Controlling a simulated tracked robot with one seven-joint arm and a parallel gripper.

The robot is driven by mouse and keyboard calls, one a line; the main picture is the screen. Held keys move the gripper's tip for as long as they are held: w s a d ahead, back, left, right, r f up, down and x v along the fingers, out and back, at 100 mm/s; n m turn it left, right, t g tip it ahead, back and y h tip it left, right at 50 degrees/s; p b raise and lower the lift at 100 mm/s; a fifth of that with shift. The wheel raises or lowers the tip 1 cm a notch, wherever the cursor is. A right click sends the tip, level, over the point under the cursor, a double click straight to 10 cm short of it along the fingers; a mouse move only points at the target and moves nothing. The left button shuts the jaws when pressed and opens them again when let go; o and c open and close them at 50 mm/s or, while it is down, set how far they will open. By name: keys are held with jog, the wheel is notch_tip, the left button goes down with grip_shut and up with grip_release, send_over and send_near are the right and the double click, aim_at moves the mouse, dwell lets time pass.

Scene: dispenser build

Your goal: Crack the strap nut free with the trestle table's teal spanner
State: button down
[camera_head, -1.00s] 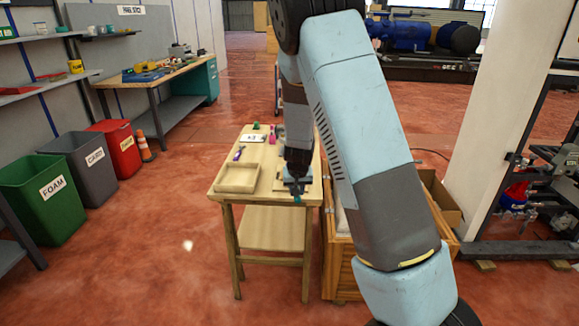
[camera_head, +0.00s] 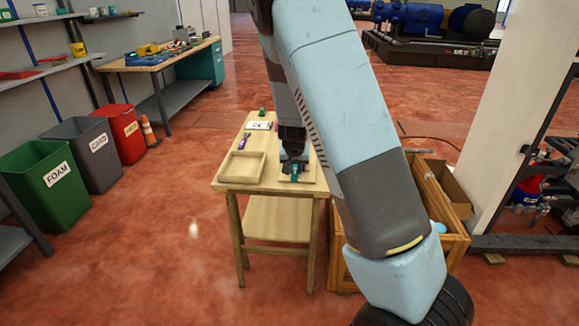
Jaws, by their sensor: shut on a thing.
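The wooden trestle table (camera_head: 280,192) stands in the middle of the picture. My gripper (camera_head: 294,172) is low over its right front part, seen small and from behind my arm. It is shut on a small teal thing, which looks like the teal spanner (camera_head: 294,178). A flat board or plate (camera_head: 309,187) lies under the gripper. I cannot tell whether the spanner touches anything there. I cannot make out the strap nut; it is too small or hidden by my gripper and arm.
A shallow wooden tray (camera_head: 243,180) sits at the table's left front. A purple tool (camera_head: 244,142), a white card (camera_head: 260,125) and a small green thing (camera_head: 262,111) lie behind it. An open wooden crate (camera_head: 457,238) stands close on the right. Floor left of the table is clear.

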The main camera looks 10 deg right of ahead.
aim_at(296, 173)
jog(key=shift+f, duration=0.5)
jog(key=shift+s, duration=0.25)
jog(key=shift+f, duration=1.2)
dwell(1.1)
jog(key=shift+d, duration=0.1)
jog(key=shift+s+d+n+y, duration=0.25)
jog(key=shift+d+n+y, duration=0.15)
jog(key=shift+d+n, duration=0.75)
